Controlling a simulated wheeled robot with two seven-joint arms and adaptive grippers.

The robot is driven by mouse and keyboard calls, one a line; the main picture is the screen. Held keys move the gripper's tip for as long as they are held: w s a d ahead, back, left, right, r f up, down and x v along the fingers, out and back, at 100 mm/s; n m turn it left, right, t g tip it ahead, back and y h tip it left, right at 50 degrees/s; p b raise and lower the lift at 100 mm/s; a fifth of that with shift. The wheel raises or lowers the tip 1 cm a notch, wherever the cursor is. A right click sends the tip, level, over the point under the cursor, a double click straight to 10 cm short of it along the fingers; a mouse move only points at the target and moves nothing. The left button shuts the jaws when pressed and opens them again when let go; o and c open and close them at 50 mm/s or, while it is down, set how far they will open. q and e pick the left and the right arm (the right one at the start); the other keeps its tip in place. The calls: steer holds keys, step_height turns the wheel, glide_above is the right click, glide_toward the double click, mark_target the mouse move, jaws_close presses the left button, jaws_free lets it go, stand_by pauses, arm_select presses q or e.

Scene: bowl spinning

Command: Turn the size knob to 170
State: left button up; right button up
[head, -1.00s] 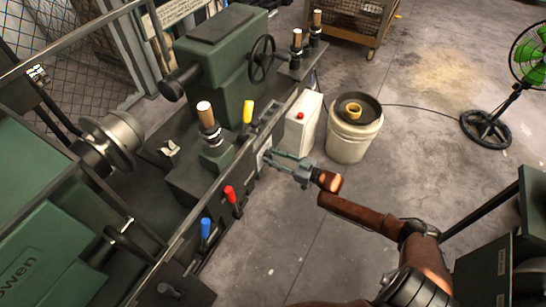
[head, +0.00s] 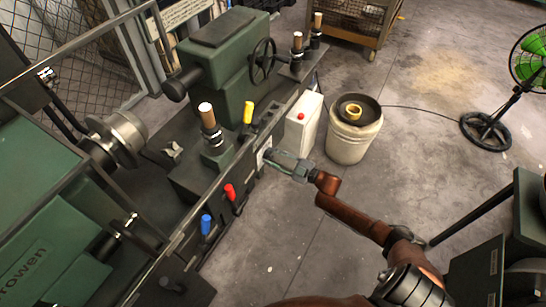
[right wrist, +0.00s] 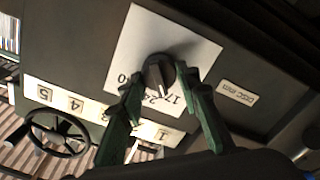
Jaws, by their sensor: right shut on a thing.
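The size knob (right wrist: 158,73) is black and round with a pale pointer line, and it sits on a white square dial sheet (right wrist: 185,48). Numbers on the sheet look upside down and are partly covered, so I cannot read the setting surely. My right gripper (right wrist: 160,82) has its green fingers on either side of the knob, shut on it. In the head view my right gripper (head: 268,156) is at the white dial sheet (head: 261,155) on the machine's front face, and hides the knob. My left gripper is not in view.
Blue (head: 206,224), red (head: 230,192) and yellow (head: 248,112) levers stand on the green machine. A white box with a red button (head: 301,125) and a bucket (head: 352,140) stand close beyond my gripper. A strip with large numbers (right wrist: 90,108) is beside the dial.

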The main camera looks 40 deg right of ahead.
steer(key=shift+n, duration=0.6)
steer(key=o, duration=1.1)
steer(key=shift+o, duration=0.2)
steer(key=v, duration=1.2)
steer(key=shift+f, duration=0.1)
